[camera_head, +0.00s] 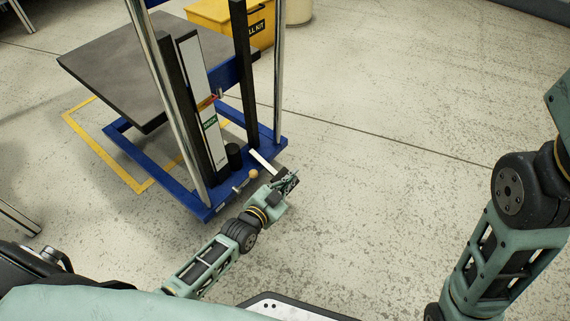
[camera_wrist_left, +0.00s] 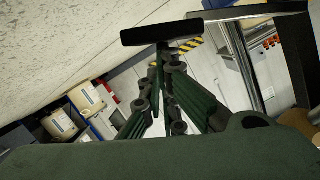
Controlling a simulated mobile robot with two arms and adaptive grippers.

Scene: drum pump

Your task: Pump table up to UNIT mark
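The lift table has a dark grey top (camera_head: 125,70) and a blue base frame (camera_head: 215,200). A white scale panel (camera_head: 198,85) stands on its mast, with a green mark (camera_head: 210,122) low on it and a red-orange pointer (camera_head: 207,101) just above that mark. The lettering is too small to read. A pale pump lever (camera_head: 262,160) sticks out from the base; its black bar (camera_wrist_left: 162,32) crosses the left wrist view. My left gripper (camera_head: 291,182) is at the lever's outer end. Its fingers (camera_wrist_left: 166,62) converge, seemingly empty, close to the bar; contact is unclear. My right gripper is out of frame.
A yellow kit box (camera_head: 228,20) stands behind the table. Yellow floor tape (camera_head: 105,155) runs around the table's left side. A small tan knob (camera_head: 254,174) sits beside my left wrist. The floor to the right is clear.

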